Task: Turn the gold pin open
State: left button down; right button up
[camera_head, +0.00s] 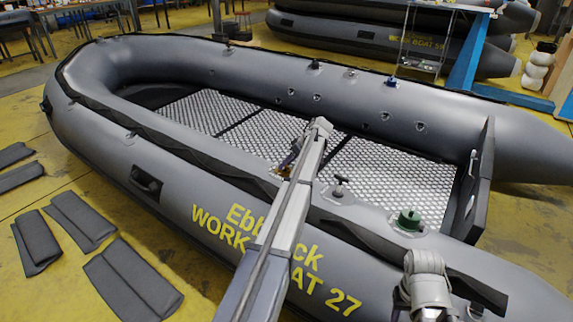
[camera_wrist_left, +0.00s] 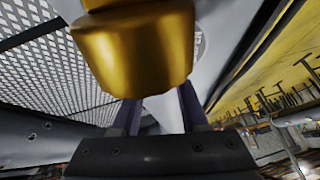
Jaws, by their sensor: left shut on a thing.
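The gold pin (camera_wrist_left: 135,45) fills the top middle of the left wrist view, close to the camera, with a smooth rounded end. In the head view only a small bit of gold (camera_head: 284,169) shows at the boat's near tube, beside my left gripper (camera_head: 289,163). My left gripper is shut on the pin; its two dark fingers (camera_wrist_left: 160,108) run up to it in the wrist view. The fingertips are hidden behind the pin, so its exact turn is hard to tell. My right gripper is not in view.
The grey inflatable boat (camera_head: 130,85) fills the middle, with a patterned metal floor (camera_head: 375,170). A green cap (camera_head: 409,221) and a dark T-shaped fitting (camera_head: 340,185) sit on the near tube, to the right. Dark flat pads (camera_head: 130,283) lie on the yellow floor at left.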

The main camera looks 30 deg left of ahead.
pick_arm(q)
jog(key=shift+n, duration=0.4)
jog(key=shift+c, duration=2.1)
grip_release()
jog(key=shift+d+r, duration=0.1)
jog(key=p+v, duration=0.6)
jog(key=v, duration=0.1)
jog(key=shift+w, duration=0.15)
jog(key=shift+d+r, duration=0.2)
jog(key=shift+r, duration=0.05)
jog(key=shift+f, duration=0.1)
